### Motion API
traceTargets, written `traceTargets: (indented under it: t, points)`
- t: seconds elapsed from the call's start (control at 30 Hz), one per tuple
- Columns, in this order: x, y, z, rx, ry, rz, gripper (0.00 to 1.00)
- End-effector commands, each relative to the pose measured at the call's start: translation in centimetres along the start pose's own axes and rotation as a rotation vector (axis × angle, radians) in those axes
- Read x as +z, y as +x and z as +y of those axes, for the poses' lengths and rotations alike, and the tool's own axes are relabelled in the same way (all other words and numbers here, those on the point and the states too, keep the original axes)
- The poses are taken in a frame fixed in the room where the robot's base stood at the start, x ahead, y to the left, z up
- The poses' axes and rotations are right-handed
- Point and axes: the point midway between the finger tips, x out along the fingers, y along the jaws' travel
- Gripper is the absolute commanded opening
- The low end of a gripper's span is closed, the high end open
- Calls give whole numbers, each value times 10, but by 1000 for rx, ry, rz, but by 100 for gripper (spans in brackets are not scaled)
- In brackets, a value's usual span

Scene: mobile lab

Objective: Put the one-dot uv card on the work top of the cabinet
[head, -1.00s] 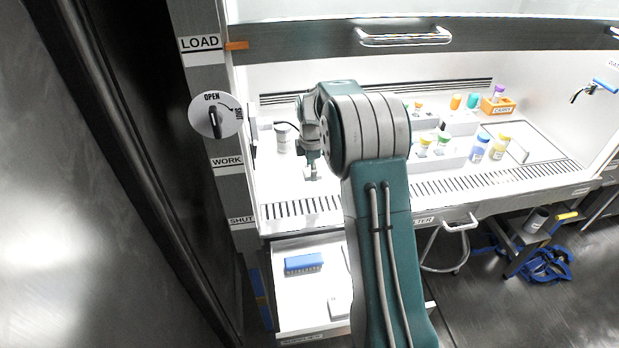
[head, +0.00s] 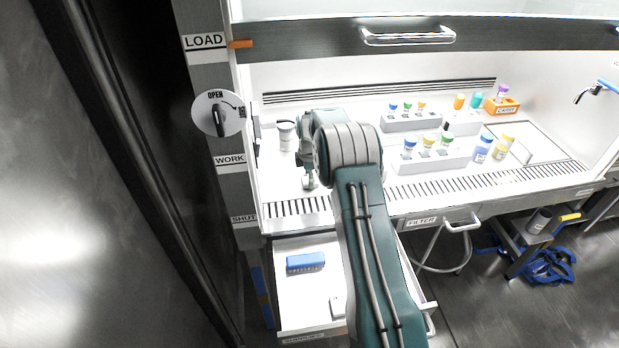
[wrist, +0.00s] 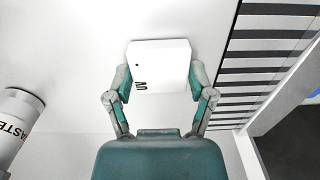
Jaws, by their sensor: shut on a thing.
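The one-dot uv card (wrist: 160,66) is a white square with one black dot and the letters UV, seen in the wrist view. My gripper (wrist: 160,80) is shut on it, a finger at each side edge. In the head view my gripper (head: 308,183) is low over the left end of the white work top (head: 350,185) of the cabinet, just behind the slotted grille. The card there is too small to make out clearly. I cannot tell whether the card touches the work top.
A white waste container (head: 286,136) stands behind my gripper; it shows in the wrist view (wrist: 18,125) at left. Racks of capped vials (head: 432,152) stand to the right. An open drawer below holds a blue rack (head: 305,262). The raised sash (head: 340,42) hangs above.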

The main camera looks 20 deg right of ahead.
Motion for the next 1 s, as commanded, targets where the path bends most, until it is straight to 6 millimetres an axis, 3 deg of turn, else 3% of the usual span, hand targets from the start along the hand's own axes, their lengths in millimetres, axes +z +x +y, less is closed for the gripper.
traceTargets:
  t: [0.1,0.13,0.2,0.67,0.77,1.0]
  points:
    - [0,2,0,-1,0,0,38]
    - [0,2,0,0,0,0,79]
    - [0,1,0,0,0,0,100]
    - [0,-2,0,1,0,0,100]
    - [0,-13,1,4,0,0,100]
    - [0,-62,1,5,0,0,100]
